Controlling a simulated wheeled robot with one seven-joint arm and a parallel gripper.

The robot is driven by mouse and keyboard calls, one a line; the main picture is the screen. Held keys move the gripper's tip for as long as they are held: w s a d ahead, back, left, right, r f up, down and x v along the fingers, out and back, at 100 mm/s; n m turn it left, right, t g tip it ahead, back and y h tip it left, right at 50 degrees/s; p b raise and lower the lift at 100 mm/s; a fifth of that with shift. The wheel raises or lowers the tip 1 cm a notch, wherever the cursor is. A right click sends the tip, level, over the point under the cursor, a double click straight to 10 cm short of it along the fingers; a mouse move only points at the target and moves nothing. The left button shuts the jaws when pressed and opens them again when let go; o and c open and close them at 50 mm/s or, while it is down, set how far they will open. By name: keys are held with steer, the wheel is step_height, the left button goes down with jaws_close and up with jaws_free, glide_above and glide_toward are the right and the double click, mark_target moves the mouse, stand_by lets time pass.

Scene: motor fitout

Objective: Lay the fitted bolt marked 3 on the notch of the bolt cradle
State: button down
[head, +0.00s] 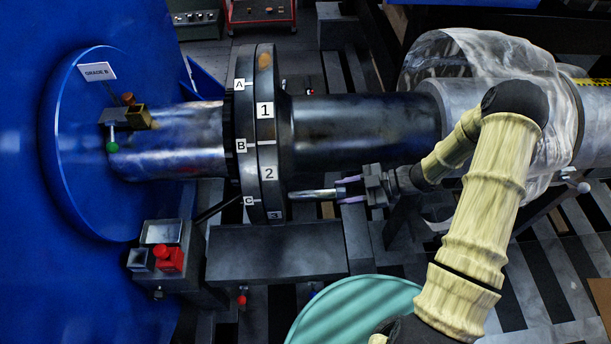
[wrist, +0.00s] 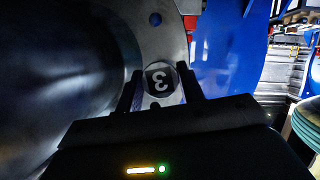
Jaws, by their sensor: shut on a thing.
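The bolt marked 3 is a silver rod (head: 312,194) lying level beside the dark flange (head: 283,150), its far end at the flange's right face. Whether that end sits inside a hole cannot be told. In the wrist view its round head (wrist: 160,80) shows a 3 upside down. My gripper (head: 345,190), with purple fingertips, is shut on the head end; its dark fingers (wrist: 160,85) stand on both sides of the head in the wrist view. I cannot make out the bolt cradle or its notch for sure in either view.
The flange carries labels 1, 2, 3 and A, B, C. A grey bench (head: 275,262) stands below it, with a red-button box (head: 168,258) to its left. A teal round thing (head: 355,305) is at the bottom. Clear wrap (head: 432,65) covers the shaft at upper right.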

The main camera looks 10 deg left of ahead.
step_height(320, 180, up, 22)
steer(key=p, duration=2.1)
steer(key=shift+a+p, duration=0.15)
steer(key=shift+p, duration=0.2)
